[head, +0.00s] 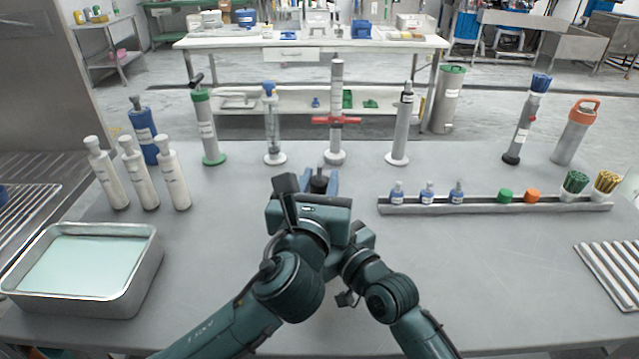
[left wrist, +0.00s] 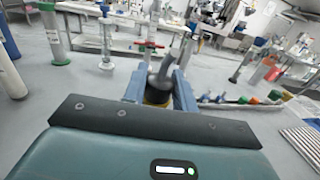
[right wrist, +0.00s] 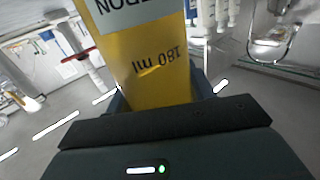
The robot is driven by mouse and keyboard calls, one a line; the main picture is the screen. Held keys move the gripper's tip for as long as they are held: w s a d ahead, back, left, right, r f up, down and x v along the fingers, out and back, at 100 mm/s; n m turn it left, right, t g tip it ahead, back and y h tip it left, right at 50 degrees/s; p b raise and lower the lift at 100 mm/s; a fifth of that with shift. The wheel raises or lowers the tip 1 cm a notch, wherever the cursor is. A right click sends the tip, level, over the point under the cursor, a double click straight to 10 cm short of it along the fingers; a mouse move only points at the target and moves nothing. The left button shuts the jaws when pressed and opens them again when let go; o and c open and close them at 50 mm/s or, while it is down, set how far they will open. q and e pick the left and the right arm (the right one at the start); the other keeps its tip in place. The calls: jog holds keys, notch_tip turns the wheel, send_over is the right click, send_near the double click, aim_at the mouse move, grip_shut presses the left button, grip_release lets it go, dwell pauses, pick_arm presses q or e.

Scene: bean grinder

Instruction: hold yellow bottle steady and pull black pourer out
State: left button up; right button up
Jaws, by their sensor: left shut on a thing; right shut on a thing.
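The yellow bottle (right wrist: 150,60) fills the right wrist view, with a pale label and "180 ml" printed on it. My right gripper (right wrist: 160,98) is shut on the bottle's body. The black pourer (left wrist: 161,76) stands up between the blue fingers of my left gripper (left wrist: 160,92), which is shut on it. A little yellow shows just below the pourer in the left wrist view. In the head view the pourer's dark top (head: 319,181) shows between the left fingers (head: 319,188). My left gripper and wrist hide the bottle and the right fingers there.
Tall cylinders stand behind, including a red-clamped one (head: 336,110). White bottles (head: 137,175) and a blue bottle (head: 143,130) are at left. A metal tray (head: 85,305) is front left. A rack (head: 480,207) with small bottles is at right.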

aim_at(319, 168)
pick_arm(q)
notch_tip(319, 168, up, 10)
jog(key=shift+r, duration=0.1)
dwell(0.4)
pick_arm(e)
jog(key=o, duration=1.3)
jog(key=shift+c, duration=0.2)
